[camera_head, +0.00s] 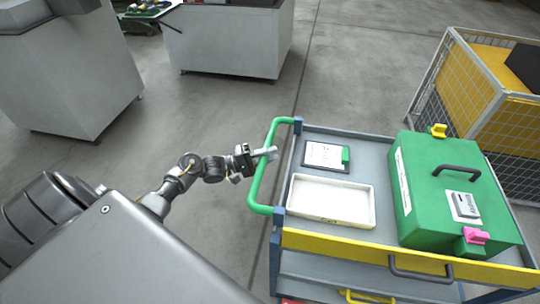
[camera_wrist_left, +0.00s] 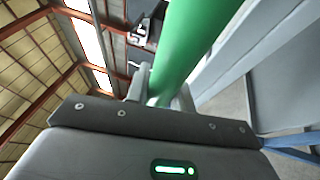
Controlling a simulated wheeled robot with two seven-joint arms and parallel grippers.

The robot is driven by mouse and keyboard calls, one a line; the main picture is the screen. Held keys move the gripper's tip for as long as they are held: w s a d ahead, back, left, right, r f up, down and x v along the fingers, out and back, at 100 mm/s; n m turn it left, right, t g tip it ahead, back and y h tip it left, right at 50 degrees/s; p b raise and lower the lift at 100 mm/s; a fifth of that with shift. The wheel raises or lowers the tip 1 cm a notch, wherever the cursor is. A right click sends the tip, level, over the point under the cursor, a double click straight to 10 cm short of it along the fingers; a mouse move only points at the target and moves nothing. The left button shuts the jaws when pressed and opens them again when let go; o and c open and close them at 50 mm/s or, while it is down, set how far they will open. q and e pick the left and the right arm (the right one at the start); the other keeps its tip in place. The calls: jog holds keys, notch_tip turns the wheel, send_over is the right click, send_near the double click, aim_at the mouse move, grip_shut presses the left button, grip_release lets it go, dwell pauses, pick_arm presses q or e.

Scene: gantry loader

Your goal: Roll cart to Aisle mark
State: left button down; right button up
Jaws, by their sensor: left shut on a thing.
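The cart (camera_head: 335,139) is a grey-blue trolley with a yellow front drawer edge and a green push handle (camera_head: 257,190) on its left side. My left gripper (camera_head: 266,153) is shut on the green handle, near its upper half. In the left wrist view the green handle bar (camera_wrist_left: 188,45) runs between the fingers. On the cart's top lie a clipboard (camera_head: 325,154), a white tray (camera_head: 331,201) and a large green case (camera_head: 440,195) with a dark handle. My right gripper is not in view. No aisle mark is recognisable in these frames.
A wire cage (camera_head: 490,85) with yellow contents stands close to the cart's right rear. Grey cabinets (camera_head: 230,42) stand at the back and at the upper left (camera_head: 68,80). Grey concrete floor (camera_head: 350,75) is clear behind the cart.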

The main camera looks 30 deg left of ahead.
pick_arm(q)
jog(key=shift+a, duration=0.1)
jog(key=c, duration=1.2)
grip_release()
jog(key=b+v, duration=0.3)
jog(key=v, duration=0.7)
jog(key=shift+s+a+f, duration=0.15)
jog(key=shift+s+a, duration=0.1)
jog(key=shift+s, duration=0.05)
